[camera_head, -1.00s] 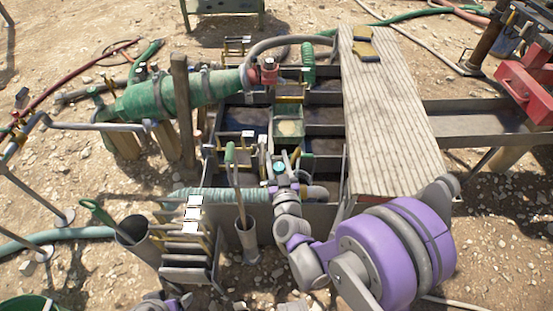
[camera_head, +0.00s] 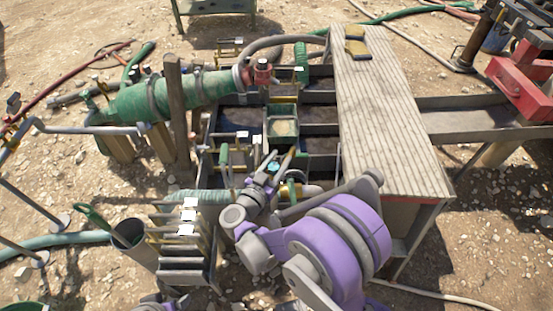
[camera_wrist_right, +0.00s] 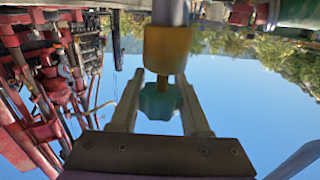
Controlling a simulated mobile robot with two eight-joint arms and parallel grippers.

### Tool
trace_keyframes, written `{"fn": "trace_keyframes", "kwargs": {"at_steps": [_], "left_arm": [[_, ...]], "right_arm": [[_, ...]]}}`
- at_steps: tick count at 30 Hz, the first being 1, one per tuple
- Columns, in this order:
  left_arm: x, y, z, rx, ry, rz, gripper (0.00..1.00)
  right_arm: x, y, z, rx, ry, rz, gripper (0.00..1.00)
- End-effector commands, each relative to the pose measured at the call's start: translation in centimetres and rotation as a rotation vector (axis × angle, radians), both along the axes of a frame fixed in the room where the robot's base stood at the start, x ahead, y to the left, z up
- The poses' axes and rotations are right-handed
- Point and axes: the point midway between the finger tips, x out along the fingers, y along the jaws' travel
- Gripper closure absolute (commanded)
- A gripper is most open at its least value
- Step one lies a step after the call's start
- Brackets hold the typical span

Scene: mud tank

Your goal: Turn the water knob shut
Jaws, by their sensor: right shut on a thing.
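The water knob shows as a small teal piece (camera_head: 272,167) near the front of the tank, in the middle of the head view. My right gripper (camera_head: 279,161) is at it, its two fingers on either side. In the right wrist view the teal knob (camera_wrist_right: 160,102) sits between the two fingers, under a yellow fitting (camera_wrist_right: 167,49) on a grey pipe. The fingers are closed on the knob's sides. The wrist partly hides the knob and the pipework in the head view. My left gripper does not show clearly; only purple arm parts appear at the bottom edge.
A wooden plank deck (camera_head: 388,120) covers the tank's right side. A green pump pipe (camera_head: 165,98) crosses the left side. A rack of metal plates (camera_head: 182,245) and a grey tube (camera_head: 132,236) stand at front left. Open ground lies at front right.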

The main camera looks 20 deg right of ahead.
Motion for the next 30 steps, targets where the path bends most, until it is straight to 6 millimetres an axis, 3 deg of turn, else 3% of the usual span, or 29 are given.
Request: {"fn": "trace_keyframes", "kwargs": {"at_steps": [12, 27, 28, 30], "left_arm": [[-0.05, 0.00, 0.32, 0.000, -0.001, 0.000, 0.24], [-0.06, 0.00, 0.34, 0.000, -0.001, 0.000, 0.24], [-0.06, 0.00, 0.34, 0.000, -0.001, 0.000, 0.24], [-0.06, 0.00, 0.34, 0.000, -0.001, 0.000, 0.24]], "right_arm": [[-0.37, -0.28, -0.01, 0.001, -0.001, -0.162, 1.00], [-0.40, -0.35, 0.04, 0.000, -0.003, -0.177, 1.00], [-0.40, -0.35, 0.04, 0.000, -0.003, -0.177, 0.48], [-0.39, -0.36, 0.04, 0.000, -0.003, -0.177, 0.36]]}}
